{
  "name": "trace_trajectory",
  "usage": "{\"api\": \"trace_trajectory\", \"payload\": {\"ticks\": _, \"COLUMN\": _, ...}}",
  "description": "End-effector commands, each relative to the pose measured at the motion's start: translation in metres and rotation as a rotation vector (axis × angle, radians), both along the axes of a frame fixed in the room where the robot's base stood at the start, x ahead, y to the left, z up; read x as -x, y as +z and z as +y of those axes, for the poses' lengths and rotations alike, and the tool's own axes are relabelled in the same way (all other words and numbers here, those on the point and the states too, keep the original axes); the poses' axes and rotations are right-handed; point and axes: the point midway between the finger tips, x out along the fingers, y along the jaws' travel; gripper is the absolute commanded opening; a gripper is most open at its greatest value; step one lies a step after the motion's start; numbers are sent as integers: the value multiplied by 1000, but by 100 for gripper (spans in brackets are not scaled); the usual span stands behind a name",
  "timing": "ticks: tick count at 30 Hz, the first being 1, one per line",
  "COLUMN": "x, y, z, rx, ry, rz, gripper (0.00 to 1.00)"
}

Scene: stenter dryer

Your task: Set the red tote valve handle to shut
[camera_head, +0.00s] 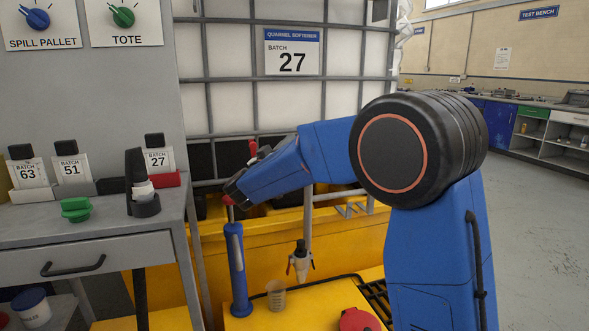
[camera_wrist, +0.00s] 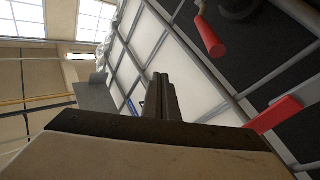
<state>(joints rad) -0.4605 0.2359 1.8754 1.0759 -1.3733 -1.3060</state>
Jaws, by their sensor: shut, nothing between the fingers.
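The white caged tote (camera_head: 225,105) stands behind my arm with a "BATCH 27" sign. In the wrist view a red cylindrical handle grip (camera_wrist: 210,37) on a metal lever shows at the top right, before a dark recess. A flat red piece (camera_wrist: 272,115) lies lower right. In the head view a small red part (camera_head: 252,147) shows just above my gripper (camera_head: 236,191); I cannot tell which red piece it is. My gripper also shows in the wrist view (camera_wrist: 161,82), shut and empty, apart from the red grip. The valve body is largely hidden.
A blue upright tool (camera_head: 237,268) and a clear beaker (camera_head: 276,295) stand on the yellow pallet (camera_head: 255,318) below my gripper. A grey bench (camera_head: 90,223) with batch card holders and a green knob is at left. Open floor (camera_head: 540,240) lies at right.

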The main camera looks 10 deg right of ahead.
Motion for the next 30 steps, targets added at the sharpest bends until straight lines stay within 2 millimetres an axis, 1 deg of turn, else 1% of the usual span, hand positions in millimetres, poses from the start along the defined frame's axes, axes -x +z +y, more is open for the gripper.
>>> {"api": "trace_trajectory", "payload": {"ticks": 1, "x": -3, "y": 16, "z": -11, "rx": 67, "ry": 10, "rz": -15, "gripper": 0}}
{"api": "trace_trajectory", "payload": {"ticks": 6, "x": -10, "y": 66, "z": -27, "rx": 330, "ry": 54, "rz": -56, "gripper": 0}}
{"api": "trace_trajectory", "payload": {"ticks": 9, "x": -10, "y": 89, "z": -33, "rx": 490, "ry": 72, "rz": -73, "gripper": 0}}
{"api": "trace_trajectory", "payload": {"ticks": 12, "x": -7, "y": 108, "z": -36, "rx": 653, "ry": 88, "rz": -87, "gripper": 0}}
{"api": "trace_trajectory", "payload": {"ticks": 15, "x": -3, "y": 121, "z": -37, "rx": 820, "ry": 98, "rz": -95, "gripper": 0}}
{"api": "trace_trajectory", "payload": {"ticks": 19, "x": 5, "y": 131, "z": -37, "rx": 1039, "ry": 107, "rz": -100, "gripper": 0}}
{"api": "trace_trajectory", "payload": {"ticks": 23, "x": 14, "y": 131, "z": -37, "rx": 1262, "ry": 113, "rz": -97, "gripper": 0}}
{"api": "trace_trajectory", "payload": {"ticks": 26, "x": 23, "y": 125, "z": -37, "rx": 1435, "ry": 116, "rz": -91, "gripper": 0}}
{"api": "trace_trajectory", "payload": {"ticks": 30, "x": 36, "y": 107, "z": -40, "rx": 1679, "ry": 122, "rz": -77, "gripper": 0}}
